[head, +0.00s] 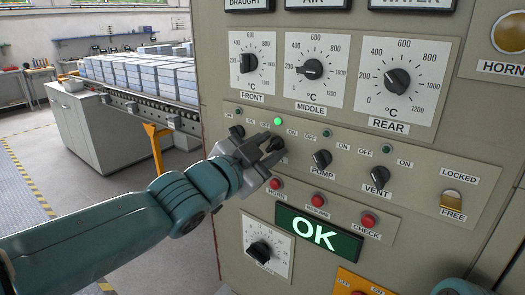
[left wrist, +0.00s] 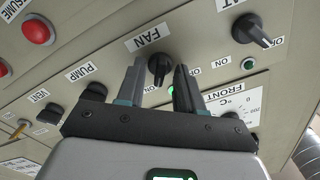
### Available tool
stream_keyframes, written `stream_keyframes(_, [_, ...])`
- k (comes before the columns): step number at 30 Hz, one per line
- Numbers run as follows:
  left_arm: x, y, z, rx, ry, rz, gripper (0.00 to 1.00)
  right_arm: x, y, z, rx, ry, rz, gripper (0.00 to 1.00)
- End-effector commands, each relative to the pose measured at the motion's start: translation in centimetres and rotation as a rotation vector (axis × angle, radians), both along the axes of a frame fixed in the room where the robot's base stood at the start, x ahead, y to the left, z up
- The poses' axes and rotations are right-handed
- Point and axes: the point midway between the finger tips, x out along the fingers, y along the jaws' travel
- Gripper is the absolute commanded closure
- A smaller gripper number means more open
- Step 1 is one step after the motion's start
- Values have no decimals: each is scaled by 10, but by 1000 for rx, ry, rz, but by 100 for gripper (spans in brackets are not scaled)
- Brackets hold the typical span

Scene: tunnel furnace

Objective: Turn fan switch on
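The black fan switch (left wrist: 160,67) sits above its FAN label in the panel's own orientation, and the left wrist view shows it upside down. My left gripper (left wrist: 159,75) has one finger on each side of the knob, with small gaps visible. In the head view my left gripper (head: 273,150) is at the second switch of the row and hides part of it. The green lamp (head: 278,121) by the fan switch is lit; it also shows in the left wrist view (left wrist: 171,90). My right gripper is out of view.
The pump switch (head: 322,160) and vent switch (head: 379,178) are to the right, with unlit lamps. Another switch (head: 236,131) is close on the left. Red buttons (head: 275,183) and a green OK display (head: 319,236) lie below. Temperature dials (head: 311,69) are above.

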Motion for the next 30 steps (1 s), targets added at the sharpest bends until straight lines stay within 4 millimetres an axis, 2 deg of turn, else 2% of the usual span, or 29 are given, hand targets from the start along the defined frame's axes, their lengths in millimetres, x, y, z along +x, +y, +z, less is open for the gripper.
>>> stream_keyframes(5, [-14, 11, 1, -2, -2, 2, 64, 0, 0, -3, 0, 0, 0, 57])
stream_keyframes(10, [-48, 36, 1, -2, -3, 3, 64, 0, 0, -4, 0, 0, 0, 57])
stream_keyframes(15, [-85, 63, 3, -1, -2, 3, 64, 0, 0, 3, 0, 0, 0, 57])
stream_keyframes(21, [-117, 86, 3, 0, -2, 2, 64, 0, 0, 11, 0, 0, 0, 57])
stream_keyframes(25, [-128, 94, 1, 1, -1, 2, 64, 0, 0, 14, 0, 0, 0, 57])
stream_keyframes(30, [-132, 96, 0, 0, 0, 0, 64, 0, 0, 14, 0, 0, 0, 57])
